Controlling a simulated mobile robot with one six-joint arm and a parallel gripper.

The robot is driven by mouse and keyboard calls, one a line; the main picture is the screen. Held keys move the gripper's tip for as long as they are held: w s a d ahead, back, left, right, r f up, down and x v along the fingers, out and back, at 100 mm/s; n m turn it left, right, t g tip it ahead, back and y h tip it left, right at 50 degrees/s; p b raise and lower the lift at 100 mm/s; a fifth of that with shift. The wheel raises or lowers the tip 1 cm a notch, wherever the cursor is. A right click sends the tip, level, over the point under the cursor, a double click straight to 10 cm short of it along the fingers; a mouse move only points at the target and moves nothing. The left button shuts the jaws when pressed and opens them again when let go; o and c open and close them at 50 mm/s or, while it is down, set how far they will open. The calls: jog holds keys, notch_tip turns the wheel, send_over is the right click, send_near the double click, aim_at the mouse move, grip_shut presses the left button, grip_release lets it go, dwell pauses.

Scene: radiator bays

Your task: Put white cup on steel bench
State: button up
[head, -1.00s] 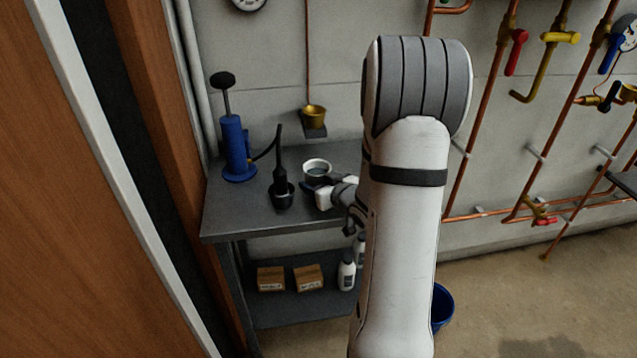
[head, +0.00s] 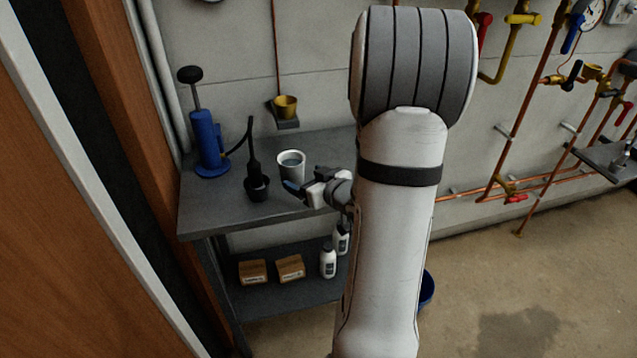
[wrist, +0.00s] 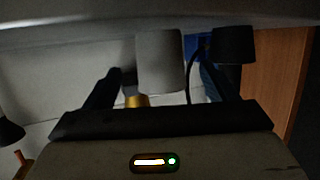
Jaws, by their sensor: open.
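The white cup (head: 291,168) stands upright on the grey steel bench (head: 215,217), with grey-blue showing inside its rim. My gripper (head: 304,178) is open just in front and to the right of the cup, low over the bench top. In the dim wrist view, the cup (wrist: 159,62) appears between and beyond the two spread dark fingers (wrist: 158,72). The fingers look clear of the cup's sides, though the exact gap is hard to tell. My arm hides the right end of the bench.
A black cup-shaped holder (head: 257,188) with a dark tool stands left of the cup. A blue pump (head: 208,145) is at the back left. A brass cup (head: 286,107) sits on a wall shelf.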

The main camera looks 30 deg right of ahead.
jog(key=v, duration=0.2)
jog(key=shift+s+d+r, duration=0.15)
jog(key=shift+s+r, duration=0.05)
jog(key=shift+s, duration=0.15)
jog(key=shift+s+f+b, duration=0.2)
jog(key=shift+s+b, duration=0.1)
jog(key=shift+b, duration=0.5)
jog(key=b+v, duration=0.2)
jog(key=b, duration=0.1)
jog(key=shift+r, duration=0.15)
jog(key=shift+w+r+g+h, duration=0.15)
jog(key=shift+w+g+h, duration=0.3)
jog(key=shift+h, duration=0.45)
jog(key=shift+w+m+g+h, duration=0.15)
jog(key=shift+m+g+h, duration=0.25)
jog(key=shift+h, duration=0.3)
jog(key=shift+s+a+m+g+h, duration=0.2)
jog(key=shift+a+m+g+h, duration=0.1)
jog(key=shift+g+h, duration=0.35)
jog(key=s+a+f+g+y, duration=0.1)
jog(key=s+a+g+y, duration=0.1)
jog(key=s+a+g, duration=0.7)
jog(key=s+a, duration=0.6)
jog(key=a, duration=0.2)
jog(key=shift+s+a+y, duration=0.2)
jog(key=shift+s+y, duration=0.05)
jog(key=shift+y, duration=0.1)
